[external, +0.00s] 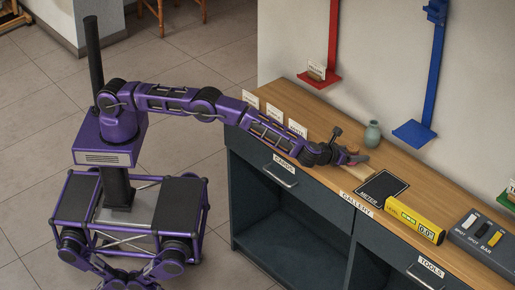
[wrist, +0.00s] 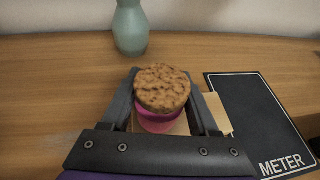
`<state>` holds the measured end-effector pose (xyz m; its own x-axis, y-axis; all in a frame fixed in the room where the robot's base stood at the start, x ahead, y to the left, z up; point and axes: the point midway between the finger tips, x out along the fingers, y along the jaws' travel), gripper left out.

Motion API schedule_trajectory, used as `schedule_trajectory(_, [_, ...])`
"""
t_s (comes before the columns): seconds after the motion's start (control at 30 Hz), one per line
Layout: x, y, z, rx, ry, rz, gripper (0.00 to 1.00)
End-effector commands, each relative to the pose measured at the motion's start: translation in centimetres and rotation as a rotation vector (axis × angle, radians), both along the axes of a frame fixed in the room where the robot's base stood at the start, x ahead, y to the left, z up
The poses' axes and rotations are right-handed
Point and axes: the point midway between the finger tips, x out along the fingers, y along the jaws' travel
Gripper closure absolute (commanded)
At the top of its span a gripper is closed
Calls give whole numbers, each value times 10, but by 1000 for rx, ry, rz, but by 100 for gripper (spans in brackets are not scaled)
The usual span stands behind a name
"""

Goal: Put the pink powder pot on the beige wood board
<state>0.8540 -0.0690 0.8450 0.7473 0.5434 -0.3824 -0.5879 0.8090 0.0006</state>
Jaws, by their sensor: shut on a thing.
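The pink powder pot (wrist: 158,123) has a round brown speckled top, like a cork lid (wrist: 162,88). In the wrist view it is upright between the two fingers of my gripper (wrist: 161,76), which is shut on it. The beige wood board (wrist: 216,113) shows under and to the right of the pot, partly hidden by the pot and fingers. I cannot tell whether the pot touches the board. In the external view my gripper (external: 353,159) is low over the counter, and the pot is mostly hidden there.
A black METER mat (external: 381,188) lies right of the board. A green vase (external: 372,134) stands behind. A yellow level (external: 414,222) and a grey switch box (external: 485,236) are farther right. White cards (external: 274,113) stand along the counter (external: 315,103) at left.

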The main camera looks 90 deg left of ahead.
Motion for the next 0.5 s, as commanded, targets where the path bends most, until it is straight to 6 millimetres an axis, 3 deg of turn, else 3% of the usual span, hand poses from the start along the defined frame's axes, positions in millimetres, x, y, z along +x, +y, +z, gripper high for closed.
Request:
schedule_trajectory(0.27, [0, 0, -4, 0, -1, 0, 99])
schedule_trajectory(0.3, [0, 0, -3, -1, -1, 0, 34])
schedule_trajectory(0.43, [0, 0, -3, -1, -1, 0, 10])
schedule_trajectory(0.5, [0, 0, -3, -1, -1, 0, 9])
